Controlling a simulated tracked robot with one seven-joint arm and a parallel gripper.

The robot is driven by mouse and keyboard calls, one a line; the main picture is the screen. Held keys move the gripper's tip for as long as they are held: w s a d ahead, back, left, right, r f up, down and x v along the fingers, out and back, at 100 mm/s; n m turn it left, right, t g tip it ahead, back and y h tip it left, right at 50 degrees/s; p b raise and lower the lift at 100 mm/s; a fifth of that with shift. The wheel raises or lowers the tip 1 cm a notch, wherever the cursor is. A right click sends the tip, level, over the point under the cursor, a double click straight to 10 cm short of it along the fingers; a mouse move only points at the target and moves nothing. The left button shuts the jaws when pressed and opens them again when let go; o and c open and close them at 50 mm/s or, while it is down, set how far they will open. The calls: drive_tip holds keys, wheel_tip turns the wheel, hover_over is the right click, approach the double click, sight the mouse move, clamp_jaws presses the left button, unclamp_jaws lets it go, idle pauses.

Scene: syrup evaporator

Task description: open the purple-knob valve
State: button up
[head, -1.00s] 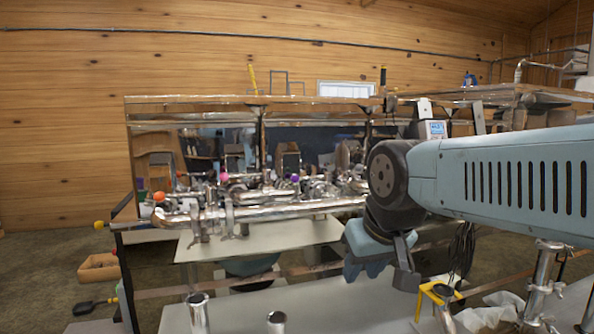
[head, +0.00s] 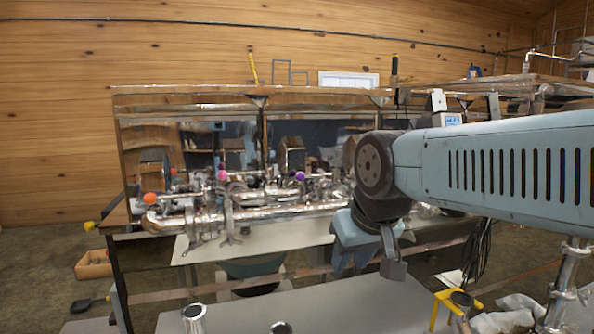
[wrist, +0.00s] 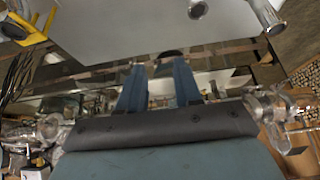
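The purple knob (head: 300,176) is small and round, on the metal pipework at the front of the evaporator in the head view. Its valve body is too small and cluttered to make out its position. My gripper (wrist: 158,68) shows two blue fingers standing apart in the wrist view, with nothing between them. In the head view my gripper hangs below the arm, to the right of the purple knob, lower in the picture and apart from it. I cannot make out the purple knob in the wrist view.
A pink knob (head: 222,175) and an orange knob (head: 149,198) sit on the pipework left of the purple one. A thick metal pipe (head: 262,214) runs along the front. A yellow stand (head: 455,300) is at lower right. A wooden box (head: 94,265) lies on the floor at left.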

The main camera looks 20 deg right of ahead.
wheel_tip(320, 180, up, 22)
drive_tip(key=m+g, duration=0.3)
drive_tip(key=m, duration=1.5)
hover_over(318, 176)
drive_tip(key=s+a, duration=0.2)
drive_tip(key=s, duration=0.1)
drive_tip(key=x, duration=1.3)
drive_tip(key=shift+w+a+f, duration=0.15)
drive_tip(key=shift+a+f, duration=0.05)
drive_tip(key=shift+f, duration=0.15)
drive_tip(key=shift+c, duration=0.3)
clamp_jaws()
drive_tip(key=shift+a, duration=0.15)
